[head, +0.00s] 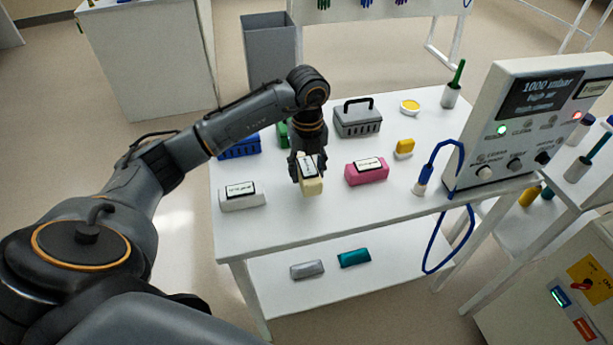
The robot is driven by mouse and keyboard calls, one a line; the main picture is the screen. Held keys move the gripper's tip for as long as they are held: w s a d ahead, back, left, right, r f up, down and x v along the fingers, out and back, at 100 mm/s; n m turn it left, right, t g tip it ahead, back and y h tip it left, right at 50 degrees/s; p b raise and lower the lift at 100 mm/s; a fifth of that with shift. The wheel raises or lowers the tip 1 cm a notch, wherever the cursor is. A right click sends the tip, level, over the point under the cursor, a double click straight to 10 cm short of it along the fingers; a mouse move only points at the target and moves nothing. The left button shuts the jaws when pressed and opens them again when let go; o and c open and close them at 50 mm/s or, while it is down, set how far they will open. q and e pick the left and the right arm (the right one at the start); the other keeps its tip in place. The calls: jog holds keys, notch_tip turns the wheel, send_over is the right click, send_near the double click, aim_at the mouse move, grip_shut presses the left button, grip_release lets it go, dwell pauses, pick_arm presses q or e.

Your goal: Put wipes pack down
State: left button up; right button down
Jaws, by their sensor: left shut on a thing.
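My left gripper (305,176) points down over the white table and is shut on a pale yellow wipes pack (312,187) with a white label. The pack is tilted in the jaws. I cannot tell whether its lower end touches the table (300,226). A white pack (241,196) with a label lies on the table to the left of the gripper. A pink pack (367,172) with a label lies to the right. My right gripper is not in view.
The table's front strip is clear.

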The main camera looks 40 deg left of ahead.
aim_at(307, 179)
pick_arm(q)
jog(key=f, duration=0.1)
jog(key=f+p, duration=0.1)
jog(key=f, duration=0.1)
jog(key=shift+w+a+f, duration=0.15)
jog(key=shift+a, duration=0.05)
jog(key=shift+f, duration=0.2)
jog(key=shift+f, duration=0.2)
jog(key=o, duration=1.2)
jog(key=shift+o, duration=0.2)
jog(key=shift+r, duration=0.1)
